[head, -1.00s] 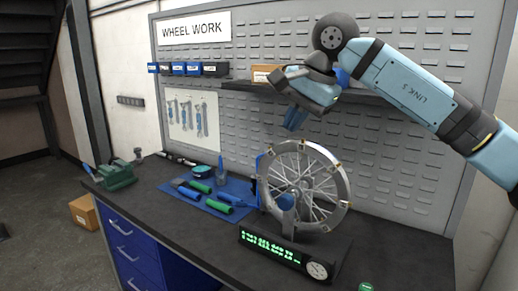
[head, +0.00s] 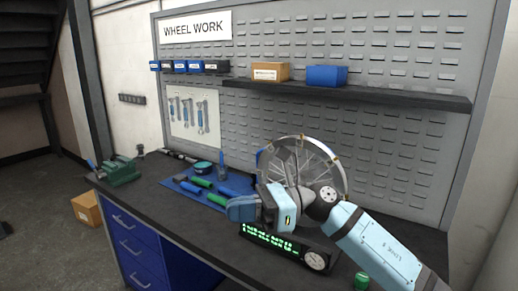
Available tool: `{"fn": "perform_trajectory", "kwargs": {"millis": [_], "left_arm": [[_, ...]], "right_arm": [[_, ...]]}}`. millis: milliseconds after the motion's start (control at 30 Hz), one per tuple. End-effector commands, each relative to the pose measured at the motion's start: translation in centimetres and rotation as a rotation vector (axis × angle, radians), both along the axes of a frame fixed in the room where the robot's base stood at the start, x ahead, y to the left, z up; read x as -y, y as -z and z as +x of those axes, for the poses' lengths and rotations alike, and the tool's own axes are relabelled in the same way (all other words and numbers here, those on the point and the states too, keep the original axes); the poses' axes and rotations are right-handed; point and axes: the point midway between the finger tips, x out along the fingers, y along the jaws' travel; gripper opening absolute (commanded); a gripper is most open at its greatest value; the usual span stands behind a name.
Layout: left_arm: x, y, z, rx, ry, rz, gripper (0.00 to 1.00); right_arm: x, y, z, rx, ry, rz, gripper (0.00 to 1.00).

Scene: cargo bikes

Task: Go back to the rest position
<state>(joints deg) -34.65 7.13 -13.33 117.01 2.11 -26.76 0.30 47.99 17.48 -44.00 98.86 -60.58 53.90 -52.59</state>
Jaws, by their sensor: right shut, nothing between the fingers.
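My right arm comes in from the lower right, and its gripper (head: 241,208) is low over the workbench, pointing left. Its blue fingers are shut and empty. The gripper and wrist are in front of the spoked wheel (head: 297,142) and hide its lower part. I cannot tell whether the arm touches the wheel. My left gripper is not in view.
A display box (head: 268,245) with green digits and a dial stands below my gripper. A blue mat (head: 178,186) with tools lies left of it. A green vise (head: 120,171) sits at the bench's left end. A shelf (head: 400,97) holds two boxes.

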Motion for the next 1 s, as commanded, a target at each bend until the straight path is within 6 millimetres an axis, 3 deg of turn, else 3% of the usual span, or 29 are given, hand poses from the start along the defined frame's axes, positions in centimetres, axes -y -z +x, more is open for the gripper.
{"fn": "perform_trajectory", "kwargs": {"millis": [267,367,567,667,800,967,1000], "left_arm": [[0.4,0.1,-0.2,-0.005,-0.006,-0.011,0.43],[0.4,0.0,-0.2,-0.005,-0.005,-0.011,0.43],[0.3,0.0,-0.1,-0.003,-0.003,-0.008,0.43],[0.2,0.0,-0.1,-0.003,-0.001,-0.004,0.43],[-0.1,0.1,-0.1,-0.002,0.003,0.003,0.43],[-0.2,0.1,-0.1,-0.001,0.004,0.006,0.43],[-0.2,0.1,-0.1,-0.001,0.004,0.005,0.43]], "right_arm": [[3.5,6.1,0.2,-0.807,0.151,0.42,0.0],[5.7,9.6,0.5,-1.104,0.208,0.563,0.0],[11.0,19.0,-0.5,-1.698,0.325,0.853,0.0],[13.7,24.6,-2.3,-1.987,0.387,1.007,0.0],[17.1,32.4,-6.7,-2.363,0.477,1.228,0.0],[19.8,38.9,-12.4,-2.672,0.564,1.447,0.0],[20.3,40.2,-13.8,2.687,-0.574,-1.468,0.0]]}}
